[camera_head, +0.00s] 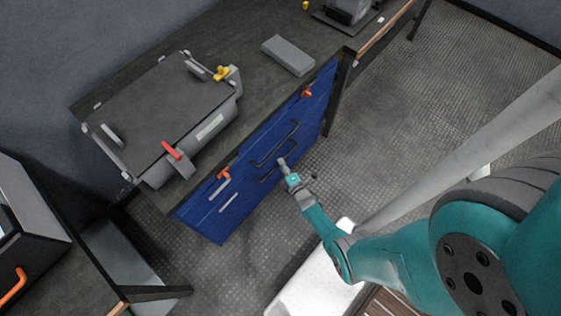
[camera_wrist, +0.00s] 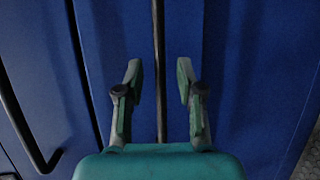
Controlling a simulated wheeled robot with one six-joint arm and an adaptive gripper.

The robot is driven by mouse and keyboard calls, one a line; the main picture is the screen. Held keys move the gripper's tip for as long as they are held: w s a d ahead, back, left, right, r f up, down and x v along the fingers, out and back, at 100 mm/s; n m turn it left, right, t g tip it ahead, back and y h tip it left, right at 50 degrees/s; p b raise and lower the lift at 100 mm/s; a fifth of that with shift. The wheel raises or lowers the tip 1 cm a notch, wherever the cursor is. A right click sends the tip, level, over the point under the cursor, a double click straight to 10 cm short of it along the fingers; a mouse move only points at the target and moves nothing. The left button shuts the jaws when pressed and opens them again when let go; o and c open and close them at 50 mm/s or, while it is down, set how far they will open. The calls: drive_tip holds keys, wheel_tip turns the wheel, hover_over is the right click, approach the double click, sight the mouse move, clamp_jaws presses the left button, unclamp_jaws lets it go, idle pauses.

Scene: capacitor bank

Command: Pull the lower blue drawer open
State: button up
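The lower blue drawer (camera_wrist: 112,40) is part of a blue cabinet front under the dark bench, and it looks closed. Its dark bar handle (camera_wrist: 158,45) runs up the middle of the wrist view, between my two fingers. My gripper (camera_wrist: 159,80) is open, with one finger on each side of the bar and a visible gap to both. In the head view my gripper (camera_head: 282,161) is at the lower handle and partly hides it. The upper drawer's dark handle (camera_head: 275,147) shows just above; it also shows at the left of the wrist view (camera_wrist: 22,125).
A grey case (camera_head: 165,110) with red and yellow levers and a grey block (camera_head: 288,55) lie on the bench (camera_head: 235,50). Orange handles (camera_head: 223,173) are on the cabinet front. A black bench leg (camera_head: 340,95) stands right of the cabinet. The floor in front looks clear.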

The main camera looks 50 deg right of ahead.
drive_tip(key=shift+x, duration=1.05)
clamp_jaws()
